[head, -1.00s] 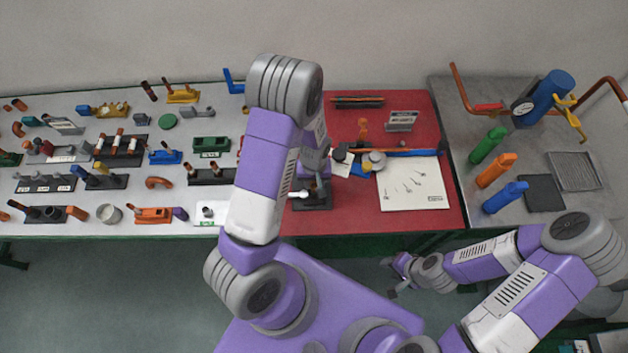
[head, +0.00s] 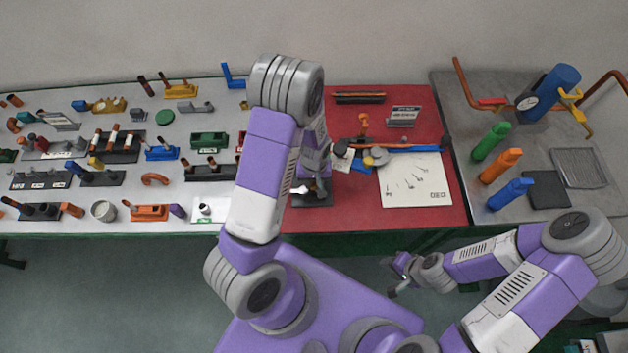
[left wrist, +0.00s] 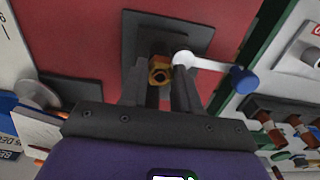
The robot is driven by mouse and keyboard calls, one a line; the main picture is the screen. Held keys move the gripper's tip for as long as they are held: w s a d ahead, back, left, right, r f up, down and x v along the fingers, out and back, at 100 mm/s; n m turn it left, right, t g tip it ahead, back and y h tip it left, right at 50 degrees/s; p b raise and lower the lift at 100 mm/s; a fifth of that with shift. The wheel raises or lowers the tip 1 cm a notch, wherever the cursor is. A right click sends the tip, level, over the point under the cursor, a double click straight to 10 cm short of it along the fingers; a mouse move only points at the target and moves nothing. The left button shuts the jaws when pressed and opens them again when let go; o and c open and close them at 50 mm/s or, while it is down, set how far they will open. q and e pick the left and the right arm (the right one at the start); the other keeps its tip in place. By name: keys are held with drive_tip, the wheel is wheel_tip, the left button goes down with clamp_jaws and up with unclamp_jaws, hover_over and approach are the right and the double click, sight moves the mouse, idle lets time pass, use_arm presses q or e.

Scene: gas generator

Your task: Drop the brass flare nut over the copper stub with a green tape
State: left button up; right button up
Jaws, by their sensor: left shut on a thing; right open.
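The brass flare nut (left wrist: 160,70) shows in the left wrist view as a gold ring between the fingertips of my left gripper (left wrist: 164,88). My left gripper is shut on it, over a dark square plate (left wrist: 140,30). In the head view my left gripper (head: 318,185) is low over that plate (head: 312,201), and the nut is hidden there. A white lever with a blue end (left wrist: 215,65) lies right beside the fingers. I cannot make out a copper stub with green tape in either view. My right gripper (head: 398,286) is open and empty, in front of the table.
The plate stands on a red mat (head: 420,220). A white sheet (head: 415,185) and a blue and orange tool lie to the right. Racks with copper stubs (head: 118,142) and coloured fittings crowd the grey table at left.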

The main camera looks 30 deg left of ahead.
sight(314, 184)
use_arm(q)
drive_tip(key=shift+f, duration=0.1)
drive_tip(key=o, duration=0.8)
wheel_tip(314, 184, up, 8)
drive_tip(key=shift+f+p, duration=0.2)
drive_tip(key=shift+p, duration=0.3)
use_arm(e)
drive_tip(key=shift+r, duration=0.4)
use_arm(q)
drive_tip(key=shift+s, duration=0.15)
use_arm(e)
drive_tip(key=shift+s, duration=0.15)
